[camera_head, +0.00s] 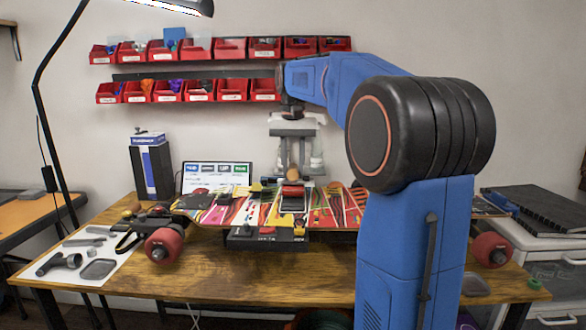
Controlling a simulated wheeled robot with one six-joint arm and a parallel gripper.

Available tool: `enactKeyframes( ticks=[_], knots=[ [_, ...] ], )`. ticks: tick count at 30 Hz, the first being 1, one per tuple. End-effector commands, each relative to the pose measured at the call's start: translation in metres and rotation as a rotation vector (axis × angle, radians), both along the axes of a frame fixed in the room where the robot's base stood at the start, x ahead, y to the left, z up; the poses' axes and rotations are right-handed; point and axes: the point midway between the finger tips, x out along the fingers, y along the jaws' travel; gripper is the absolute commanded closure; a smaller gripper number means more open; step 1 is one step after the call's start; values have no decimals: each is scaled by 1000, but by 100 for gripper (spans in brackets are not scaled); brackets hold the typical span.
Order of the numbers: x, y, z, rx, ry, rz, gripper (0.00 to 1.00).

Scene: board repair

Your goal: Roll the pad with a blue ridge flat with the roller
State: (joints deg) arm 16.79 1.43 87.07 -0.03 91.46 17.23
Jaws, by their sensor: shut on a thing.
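My gripper (297,160) points down over the middle of a colourful board (215,211). It is shut on a small roller (293,175) whose wooden-brown handle top shows between the fingers. A dark and red part shows just under it, at the board's top. I cannot tell whether the roller touches a pad. My arm hides the board's right part.
The board has red wheels (165,246) and rests over a black stand (262,240) on the wooden table (220,285). Grey parts lie on a white sheet (85,258) at left. A lamp, a blue-black box (152,168) and a screen (215,178) stand behind. Red bins (200,90) hang on the wall.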

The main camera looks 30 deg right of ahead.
Motion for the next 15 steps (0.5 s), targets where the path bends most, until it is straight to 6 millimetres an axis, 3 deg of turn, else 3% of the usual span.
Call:
enactKeyframes(
  ticks=[15],
  knots=[
    [0,0,-4,0,0,0,91]
  ],
)
